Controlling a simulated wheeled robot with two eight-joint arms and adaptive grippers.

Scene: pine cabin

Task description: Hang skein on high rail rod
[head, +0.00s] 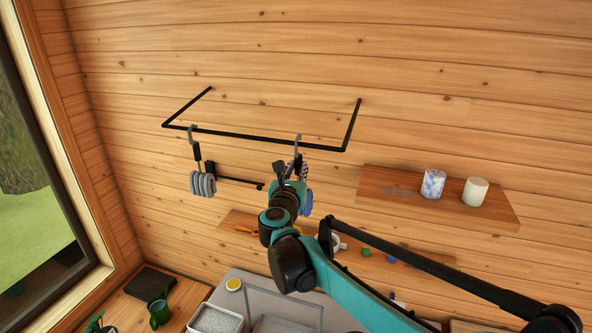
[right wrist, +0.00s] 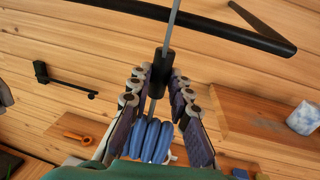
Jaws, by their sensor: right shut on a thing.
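The high rail (head: 250,136) is a black rod on two arms from the plank wall; its bar also crosses the top of the right wrist view (right wrist: 225,31). My right gripper (head: 297,167) is just below its right half, shut on the black grip (right wrist: 161,72) of a metal hook. A blue skein (right wrist: 153,141) hangs under the grip, between the fingers; in the head view it shows partly behind the gripper (head: 308,201). The hook's stem (right wrist: 172,24) rises in front of the rod, its top at rod height (head: 298,138). Whether it rests on the rod, I cannot tell. My left gripper is not in view.
A grey skein (head: 202,184) hangs by its hook at the rail's left. A lower black rod (head: 241,181) sticks out below. A shelf with two pots (head: 433,184) (head: 475,191) is at right; a lower shelf (head: 412,263) lies behind my arm. The rail's middle is free.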

